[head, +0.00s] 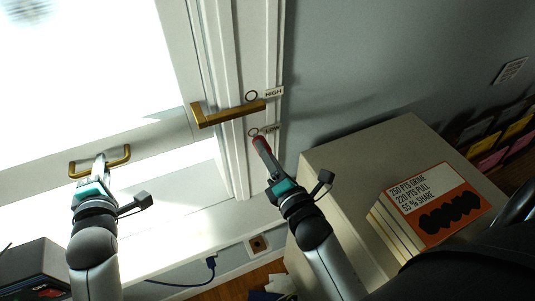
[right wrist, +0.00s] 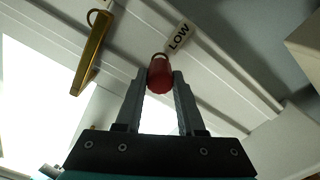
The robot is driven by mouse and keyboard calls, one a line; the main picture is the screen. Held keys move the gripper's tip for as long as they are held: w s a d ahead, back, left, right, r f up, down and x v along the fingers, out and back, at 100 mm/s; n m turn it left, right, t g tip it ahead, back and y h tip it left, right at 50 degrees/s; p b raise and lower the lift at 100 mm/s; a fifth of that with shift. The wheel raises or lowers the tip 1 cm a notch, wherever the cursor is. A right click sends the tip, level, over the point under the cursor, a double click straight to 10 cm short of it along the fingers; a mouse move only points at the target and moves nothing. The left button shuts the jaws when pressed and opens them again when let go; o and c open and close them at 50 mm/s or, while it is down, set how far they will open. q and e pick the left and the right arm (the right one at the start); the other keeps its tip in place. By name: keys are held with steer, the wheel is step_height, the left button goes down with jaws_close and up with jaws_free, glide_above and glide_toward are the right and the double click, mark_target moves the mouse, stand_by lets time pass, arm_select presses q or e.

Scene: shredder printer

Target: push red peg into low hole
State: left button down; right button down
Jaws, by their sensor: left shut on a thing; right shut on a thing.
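My right gripper (head: 267,157) is shut on the red peg (head: 260,143), which points up toward the window frame. The peg's tip is close to the low hole (head: 254,132), beside the LOW label (head: 270,129). In the right wrist view the peg (right wrist: 160,78) sits between the fingertips and covers part of the low hole's ring (right wrist: 160,56). I cannot tell whether the tip has entered the hole. My left gripper (head: 100,162) is shut on the brass pull handle (head: 126,155) low on the window sash.
The high hole (head: 251,96) with its HIGH label is above the low one. A brass lever (head: 228,114) juts between them. A beige cabinet (head: 345,150) with a stack of books or boxes (head: 430,205) stands right of my right arm. A blue cable (head: 190,284) runs below.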

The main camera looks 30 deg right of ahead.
arm_select(q)
steer(key=shift+r, duration=0.35)
arm_select(e)
steer(key=shift+w, duration=1.4)
steer(key=shift+c, duration=2.2)
jaws_free()
steer(key=shift+s, duration=0.1)
steer(key=s, duration=0.7)
steer(key=shift+s, duration=0.2)
